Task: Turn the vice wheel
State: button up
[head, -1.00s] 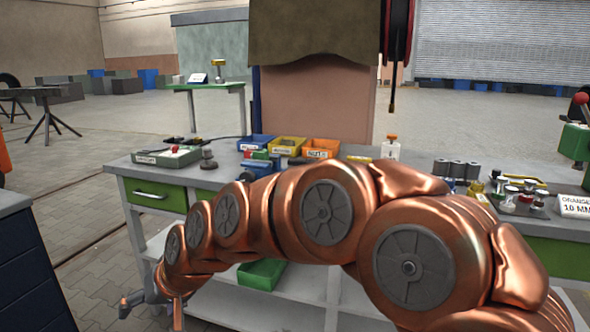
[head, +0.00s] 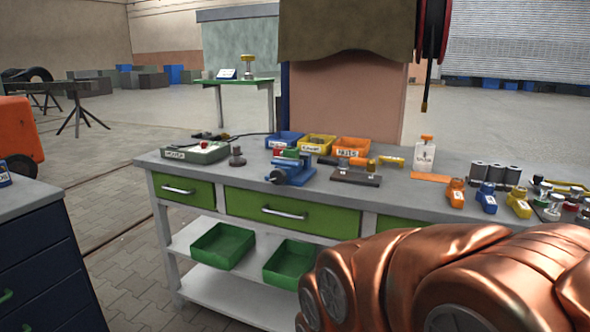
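A small blue vice (head: 293,175) stands on the grey workbench (head: 225,172), near its front edge and above the wide green drawer. Red and green pieces touch or lie just behind the vice; I cannot tell which. My copper-coloured arm fills the lower right, in front of the bench. My gripper is out of view, so its state is hidden.
Blue, yellow and orange bins (head: 352,147) stand behind the vice. A dark block with fittings (head: 349,178) lies to its right. Several coloured fittings (head: 488,197) crowd the right. Green trays (head: 222,245) sit on the lower shelf.

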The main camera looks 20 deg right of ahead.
aim_at(278, 176)
jog(key=z, duration=0.35)
jog(key=i, duration=0.45)
jog(key=u, duration=1.75)
